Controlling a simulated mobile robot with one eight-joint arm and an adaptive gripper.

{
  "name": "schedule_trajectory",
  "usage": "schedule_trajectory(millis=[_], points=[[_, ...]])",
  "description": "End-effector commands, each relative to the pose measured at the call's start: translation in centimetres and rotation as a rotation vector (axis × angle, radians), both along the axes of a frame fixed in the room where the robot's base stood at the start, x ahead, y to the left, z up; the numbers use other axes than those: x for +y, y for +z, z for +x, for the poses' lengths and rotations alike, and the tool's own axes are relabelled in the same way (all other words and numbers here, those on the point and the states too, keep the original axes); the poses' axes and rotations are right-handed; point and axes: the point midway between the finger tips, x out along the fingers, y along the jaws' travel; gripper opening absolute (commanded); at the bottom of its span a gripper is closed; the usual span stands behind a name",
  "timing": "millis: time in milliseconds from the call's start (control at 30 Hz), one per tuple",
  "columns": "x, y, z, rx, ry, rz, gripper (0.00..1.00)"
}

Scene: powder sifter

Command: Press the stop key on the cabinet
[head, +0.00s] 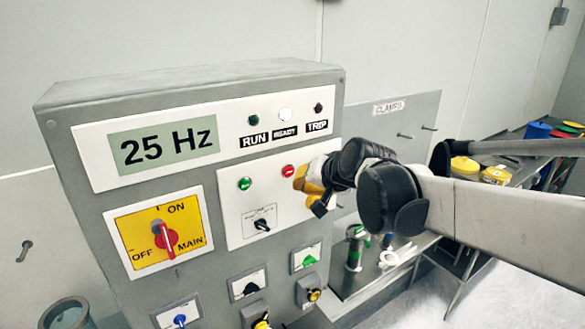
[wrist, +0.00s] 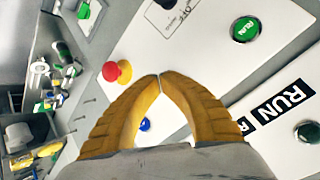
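The grey cabinet (head: 190,86) stands in the left and middle of the head view. On its white panel, a green key (head: 245,184) sits left of a small red key (head: 288,171), likely the stop key. My gripper (head: 298,182) has yellow fingers just below and right of the red key; the gap to the panel cannot be judged. In the wrist view, the fingertips (wrist: 159,75) meet with nothing between them. The small red key does not show there, probably hidden behind the fingers.
A red mushroom button (wrist: 118,72) on a yellow base and a blue button (wrist: 145,124) lie near the fingers. A black selector (head: 262,224) sits below the keys. A red-and-yellow main switch (head: 163,237) is at left. A bench with tools (head: 355,245) stands right.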

Motion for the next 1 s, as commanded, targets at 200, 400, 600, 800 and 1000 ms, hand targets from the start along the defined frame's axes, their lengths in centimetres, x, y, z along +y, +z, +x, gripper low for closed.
schedule_trajectory(millis=[200, 400, 600, 800, 1000], points=[[-1.2, 0.1, -1.7, -0.001, -0.001, -0.001, 0.00], [-1.5, 0.0, -2.2, 0.000, 0.000, 0.000, 0.00], [-1.5, 0.0, -2.2, 0.000, 0.000, 0.000, 0.00], [-1.5, 0.0, -2.2, 0.000, 0.000, 0.000, 0.00], [-1.7, -0.8, -2.5, 0.001, -0.001, -0.007, 0.00]])
